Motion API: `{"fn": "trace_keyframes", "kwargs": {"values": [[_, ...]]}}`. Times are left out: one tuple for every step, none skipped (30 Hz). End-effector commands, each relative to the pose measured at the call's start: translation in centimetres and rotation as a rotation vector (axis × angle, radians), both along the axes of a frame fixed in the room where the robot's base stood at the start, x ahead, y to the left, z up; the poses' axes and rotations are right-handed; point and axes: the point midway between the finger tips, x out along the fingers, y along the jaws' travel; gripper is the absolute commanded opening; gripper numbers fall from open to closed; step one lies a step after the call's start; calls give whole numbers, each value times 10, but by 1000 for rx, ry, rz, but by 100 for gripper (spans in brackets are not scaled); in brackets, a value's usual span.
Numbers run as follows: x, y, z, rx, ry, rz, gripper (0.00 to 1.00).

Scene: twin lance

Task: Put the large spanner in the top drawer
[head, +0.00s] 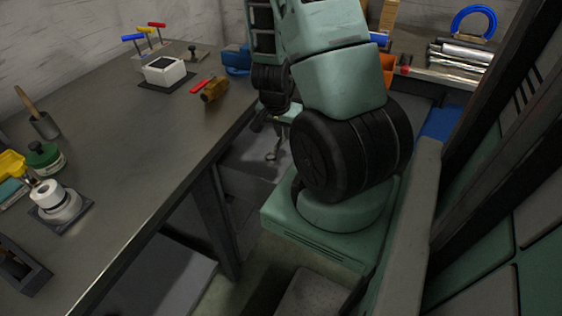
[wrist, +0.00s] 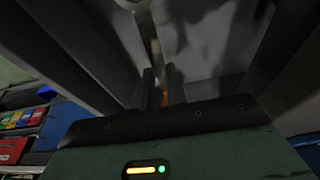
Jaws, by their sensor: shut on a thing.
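My gripper (head: 265,122) hangs beside the table's right edge in the head view, partly behind my arm. It is shut on the large spanner (head: 273,153), whose ring end points down. In the wrist view, the spanner (wrist: 153,42) runs away from between the fingers (wrist: 158,90) over a grey drawer interior. The top drawer (head: 242,183) appears pulled out below the tabletop, and the spanner hangs over or within its opening. Dark drawer walls (wrist: 72,48) flank the spanner in the wrist view. I cannot tell whether the spanner touches the drawer floor.
The metal workbench (head: 135,140) carries a white box (head: 164,70), a brown cylinder (head: 214,89) and coloured-handled tools (head: 145,36). A dark table leg (head: 212,222) stands near the drawer.

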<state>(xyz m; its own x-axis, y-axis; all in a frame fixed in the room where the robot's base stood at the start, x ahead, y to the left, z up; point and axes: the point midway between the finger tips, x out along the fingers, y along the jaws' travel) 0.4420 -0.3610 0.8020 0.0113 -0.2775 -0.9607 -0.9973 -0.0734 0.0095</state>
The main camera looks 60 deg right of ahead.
Motion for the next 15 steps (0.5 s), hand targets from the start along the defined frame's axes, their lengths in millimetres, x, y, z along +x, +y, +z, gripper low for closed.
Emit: {"fn": "trace_keyframes", "kwargs": {"values": [[2,0,-5,1,-10,1,0],[5,-4,0,2,-9,-2,0],[8,-11,3,2,-6,-1,0],[11,-15,3,2,-5,-2,0],[14,-20,3,2,-5,-2,0],[17,-26,3,1,-6,-2,0],[20,-31,3,2,-5,-2,0],[23,-35,3,2,-5,-2,0],[27,-41,3,2,-5,-2,0],[30,-46,3,2,-6,-2,0],[32,-51,3,1,-5,-2,0],[36,-57,3,2,-5,-1,0],[40,-63,3,1,-5,0,0],[43,-68,3,1,-4,0,0],[47,-74,3,1,-5,0,0]]}}
